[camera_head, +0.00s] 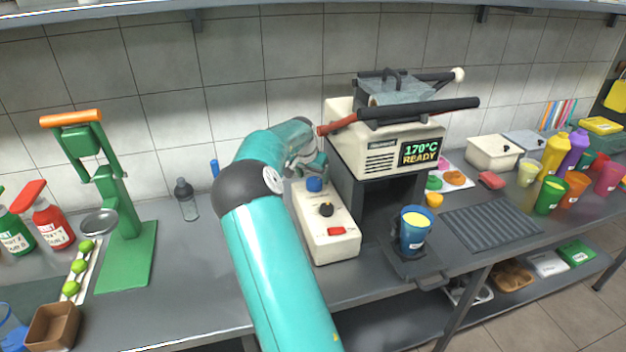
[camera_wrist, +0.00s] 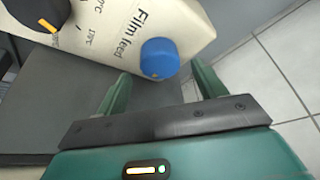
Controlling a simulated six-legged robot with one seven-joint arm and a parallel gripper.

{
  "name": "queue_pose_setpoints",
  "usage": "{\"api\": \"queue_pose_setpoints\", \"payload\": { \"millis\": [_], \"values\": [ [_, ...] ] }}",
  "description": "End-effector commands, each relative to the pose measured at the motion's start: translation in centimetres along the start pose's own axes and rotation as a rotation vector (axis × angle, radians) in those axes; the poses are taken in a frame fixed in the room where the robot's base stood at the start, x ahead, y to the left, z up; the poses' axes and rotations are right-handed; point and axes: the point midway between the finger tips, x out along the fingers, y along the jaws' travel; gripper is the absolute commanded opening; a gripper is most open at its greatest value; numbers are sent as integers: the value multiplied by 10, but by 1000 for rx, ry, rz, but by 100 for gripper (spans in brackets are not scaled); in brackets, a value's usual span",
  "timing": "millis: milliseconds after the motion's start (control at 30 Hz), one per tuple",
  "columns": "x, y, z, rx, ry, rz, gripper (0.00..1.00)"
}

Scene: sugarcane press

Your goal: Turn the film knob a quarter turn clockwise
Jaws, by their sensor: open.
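The film knob is a blue round knob (camera_wrist: 160,58) beside the printed words "Film feed" on a cream control box. In the wrist view it sits just beyond the space between my fingertips, with a small orange mark on its lower edge. It also shows in the head view (camera_head: 314,184) at the far end of the cream control box (camera_head: 324,246). My gripper (camera_wrist: 160,84) is open, its two green fingers pointing toward the knob and apart from each other. Nothing is held. Whether a finger touches the knob cannot be told.
A black knob (camera_head: 326,210) with an orange mark and a red switch (camera_head: 337,231) share the box. The sealing machine (camera_head: 392,140) with its display stands right beside it. A blue cup (camera_head: 413,232) sits in its holder. A dark bottle (camera_head: 186,200) stands left.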

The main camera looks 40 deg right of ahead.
Motion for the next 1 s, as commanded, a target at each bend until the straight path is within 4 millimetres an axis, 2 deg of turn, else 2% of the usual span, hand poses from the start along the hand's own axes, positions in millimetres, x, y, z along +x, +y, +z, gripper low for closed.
{"api": "queue_pose_setpoints", "payload": {
  "millis": [100, 200, 500, 733, 1000],
  "values": [
    [16, -1, 0, -1, 1, 1, 70],
    [22, -2, 0, -1, 1, -1, 70],
    [24, -2, 0, -1, 1, -1, 70],
    [24, -2, 0, -1, 1, -1, 25],
    [24, -3, 1, 55, 0, 24, 25]
  ]
}}
